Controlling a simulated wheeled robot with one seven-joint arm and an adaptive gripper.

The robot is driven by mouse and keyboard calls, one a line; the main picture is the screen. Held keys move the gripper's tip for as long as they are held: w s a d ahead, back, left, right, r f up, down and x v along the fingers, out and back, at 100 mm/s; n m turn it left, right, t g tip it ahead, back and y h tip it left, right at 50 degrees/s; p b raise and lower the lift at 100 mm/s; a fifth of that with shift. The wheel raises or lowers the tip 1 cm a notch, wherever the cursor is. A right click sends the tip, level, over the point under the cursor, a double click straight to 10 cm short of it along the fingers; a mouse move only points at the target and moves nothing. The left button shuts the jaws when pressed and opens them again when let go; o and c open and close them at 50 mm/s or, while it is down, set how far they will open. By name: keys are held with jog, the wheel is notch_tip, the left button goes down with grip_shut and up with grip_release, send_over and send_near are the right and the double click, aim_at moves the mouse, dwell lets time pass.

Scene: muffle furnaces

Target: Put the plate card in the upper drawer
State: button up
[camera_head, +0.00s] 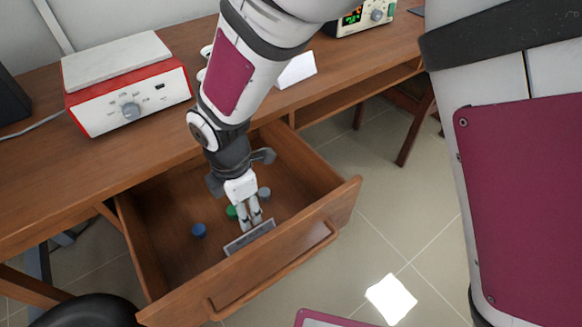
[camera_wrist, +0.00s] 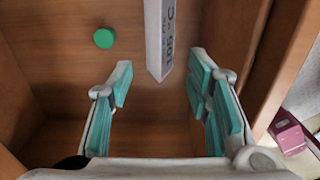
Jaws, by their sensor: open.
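The plate card (camera_head: 250,238) is a thin grey-white strip inside the open upper drawer (camera_head: 170,285), close to the drawer's front wall. In the wrist view the card (camera_wrist: 159,40) shows its narrow face with printed dark lettering, only partly readable. My gripper (camera_head: 251,222) reaches down into the drawer, right by the card. In the wrist view my gripper (camera_wrist: 161,80) has its teal-padded fingers spread wide, with the card's near end in the gap between them and no finger visibly closed on it. The head view does not show clearly whether the fingers touch the card.
Blue cap (camera_head: 199,230), green cap (camera_head: 231,212) and grey-blue cap (camera_head: 264,193) lie in the drawer; the green one also shows in the wrist view (camera_wrist: 104,38). A red-white hotplate (camera_head: 128,95) and white card (camera_head: 297,70) are on the desk. A dark stool (camera_head: 85,312) stands front left.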

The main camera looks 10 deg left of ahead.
jog(key=w+d+r+m+t, duration=0.1)
jog(key=w+d+r+m, duration=0.1)
jog(key=d+r+m, duration=0.7)
jog(key=w+d+r+m, duration=0.25)
jog(key=d+r, duration=0.55)
jog(key=d, duration=0.4)
jog(key=s+d+r+m, duration=0.3)
jog(key=s+d+m, duration=0.1)
jog(key=d+m, duration=0.15)
jog(key=s+d+r+m, duration=0.3)
jog(key=s+d+m, duration=0.15)
jog(key=d, duration=0.25)
jog(key=s+d+m, duration=0.4)
jog(key=s+m, duration=0.2)
jog(key=s, duration=0.4)
jog(key=shift+s+d+m, duration=0.15)
jog(key=shift+d+m, duration=0.2)
